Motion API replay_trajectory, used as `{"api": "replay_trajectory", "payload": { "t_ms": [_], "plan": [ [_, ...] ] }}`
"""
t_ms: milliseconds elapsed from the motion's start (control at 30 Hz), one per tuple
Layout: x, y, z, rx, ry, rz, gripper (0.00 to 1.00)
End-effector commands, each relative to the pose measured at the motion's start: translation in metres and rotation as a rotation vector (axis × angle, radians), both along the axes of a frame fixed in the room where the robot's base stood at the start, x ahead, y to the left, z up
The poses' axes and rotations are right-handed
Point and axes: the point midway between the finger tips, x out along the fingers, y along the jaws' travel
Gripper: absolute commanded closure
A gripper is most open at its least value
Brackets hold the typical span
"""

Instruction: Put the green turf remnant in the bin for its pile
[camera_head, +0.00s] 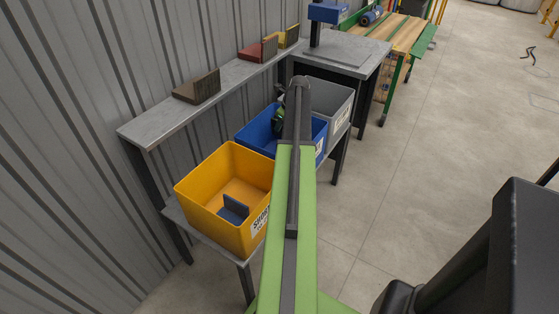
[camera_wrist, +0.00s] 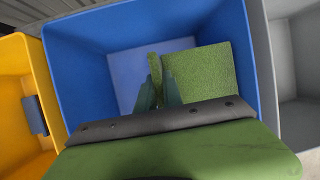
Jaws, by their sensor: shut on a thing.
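The green turf remnant (camera_wrist: 200,72) shows in the wrist view as a flat green piece with a thin upright part. My gripper (camera_wrist: 158,92) is shut on the upright part. In the wrist view the remnant is within the walls of the blue bin (camera_wrist: 75,65); I cannot tell whether it touches the floor. In the head view my gripper (camera_head: 278,122) is over the blue bin (camera_head: 256,132), and my arm hides the remnant and part of the bin. The yellow bin (camera_head: 207,168) stands nearer, the grey bin (camera_head: 335,98) farther.
The yellow bin holds a dark blue piece (camera_head: 234,208) and has a label beginning "SHOR". A grey shelf (camera_head: 230,82) behind the bins bears brown (camera_head: 197,88), red (camera_head: 258,51) and yellow (camera_head: 288,37) pieces.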

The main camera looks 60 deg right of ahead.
Motion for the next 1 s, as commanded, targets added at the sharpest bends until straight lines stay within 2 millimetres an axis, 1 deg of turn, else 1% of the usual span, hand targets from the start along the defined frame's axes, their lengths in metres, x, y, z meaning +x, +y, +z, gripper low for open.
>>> {"api": "replay_trajectory", "payload": {
  "t_ms": [33, 500, 600, 767, 833, 867, 1000],
  "plan": [
    [0.000, 0.000, -0.018, 0.000, 0.000, 0.000, 1.00],
    [-0.001, -0.001, -0.095, -0.001, 0.000, -0.001, 1.00],
    [-0.001, -0.001, -0.106, -0.001, 0.000, -0.001, 1.00],
    [-0.001, -0.001, -0.106, -0.001, 0.000, -0.001, 1.00],
    [-0.001, -0.001, -0.110, -0.001, 0.000, -0.001, 1.00],
    [-0.001, -0.001, -0.114, -0.001, 0.000, -0.001, 1.00],
    [-0.001, -0.001, -0.140, 0.000, 0.000, -0.002, 1.00]
  ]
}}
